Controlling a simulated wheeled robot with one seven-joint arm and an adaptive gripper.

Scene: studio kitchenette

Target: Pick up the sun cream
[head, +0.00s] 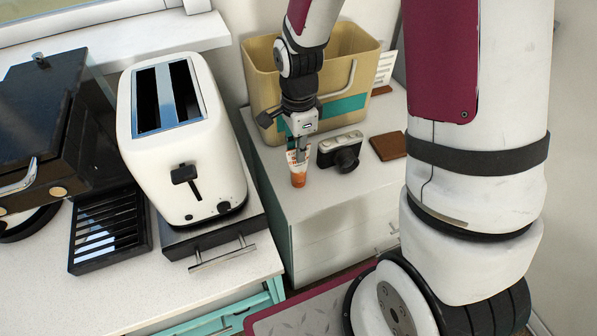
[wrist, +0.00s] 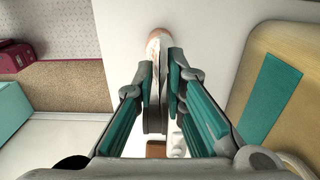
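The sun cream (head: 298,178) is a small white and orange tube with its orange cap end down, at the cabinet top's near side. I cannot tell whether the cap touches the surface. My gripper (head: 300,152) reaches down over the tube's upper part. In the wrist view the sun cream (wrist: 158,42) runs between the two fingers of my gripper (wrist: 160,75), which are close together on either side of it and appear shut on it. The fingers hide part of the tube.
A black and silver camera (head: 340,150) stands just right of the tube, with a brown flat item (head: 388,146) beyond it. A beige bin (head: 262,88) with a teal band stands behind. A white toaster (head: 185,150) is to the left. The cabinet top's front is clear.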

